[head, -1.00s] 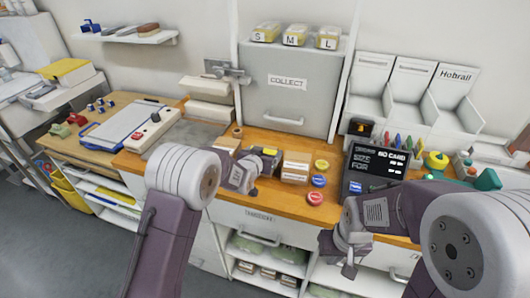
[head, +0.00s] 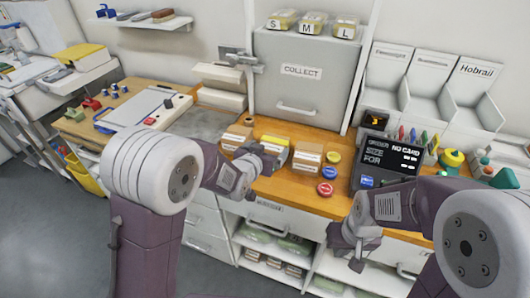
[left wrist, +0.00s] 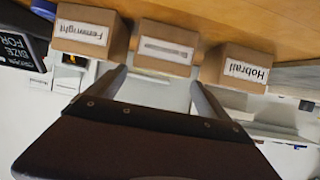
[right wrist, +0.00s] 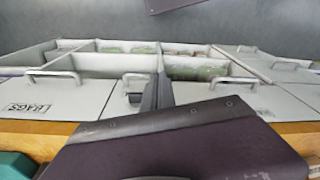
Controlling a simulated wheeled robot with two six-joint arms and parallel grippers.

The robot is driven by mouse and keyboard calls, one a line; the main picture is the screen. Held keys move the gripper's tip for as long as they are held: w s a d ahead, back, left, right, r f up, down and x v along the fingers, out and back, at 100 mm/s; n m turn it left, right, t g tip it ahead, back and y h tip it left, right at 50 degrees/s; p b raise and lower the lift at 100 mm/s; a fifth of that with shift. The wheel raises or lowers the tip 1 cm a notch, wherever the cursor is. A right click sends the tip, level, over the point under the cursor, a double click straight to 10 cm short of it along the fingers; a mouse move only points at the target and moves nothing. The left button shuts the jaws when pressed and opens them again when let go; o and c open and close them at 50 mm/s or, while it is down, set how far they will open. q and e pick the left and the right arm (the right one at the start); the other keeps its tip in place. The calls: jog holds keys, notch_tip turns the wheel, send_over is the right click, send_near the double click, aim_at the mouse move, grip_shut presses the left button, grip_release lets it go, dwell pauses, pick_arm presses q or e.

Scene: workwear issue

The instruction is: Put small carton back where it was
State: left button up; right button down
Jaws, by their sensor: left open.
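Three brown cartons with white labels stand in a row on the wooden counter. In the left wrist view they are the "Fennright" carton (left wrist: 90,32), a middle carton (left wrist: 163,48) with an unreadable label, and the "Hobrail" carton (left wrist: 243,69). In the head view the right carton (head: 308,155) shows clearly; the middle one is partly hidden by my left gripper (head: 268,162). That gripper is open and empty, its fingers pointing at the middle carton, which lies ahead of the gap. My right gripper (head: 354,256) is shut and empty, low before the counter front.
A dark order screen (head: 385,160) stands right of the cartons, with yellow, blue and red round pieces (head: 326,188) between. A grey "COLLECT" cabinet (head: 300,85) is behind. Labelled white bins (head: 470,100) stand at the back right. Open shelves (head: 270,250) lie below the counter.

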pick_arm(q)
jog(key=shift+v, duration=1.2)
jog(key=a+r+n+t+y+p, duration=0.1)
jog(key=a+r+y+p, duration=0.15)
jog(key=a+r, duration=0.35)
jog(key=s+a+f+n+g+p, duration=0.2)
jog(key=s+a, duration=0.1)
jog(key=a, duration=0.2)
jog(key=s+a+f+g, duration=0.1)
jog(key=s+f+g, duration=0.2)
jog(key=s, duration=0.4)
jog(key=s+a+f+g+y, duration=0.1)
jog(key=s+f+g, duration=0.3)
jog(key=s, duration=0.3)
jog(key=s+a+f+g, duration=0.1)
jog(key=s+f+g, duration=0.2)
jog(key=s, duration=0.4)
jog(key=shift+s+a+f+n+g, duration=0.3)
jog(key=shift+f+n, duration=0.1)
jog(key=shift+f, duration=0.1)
jog(key=shift+d+y, duration=0.1)
jog(key=shift+y, duration=0.15)
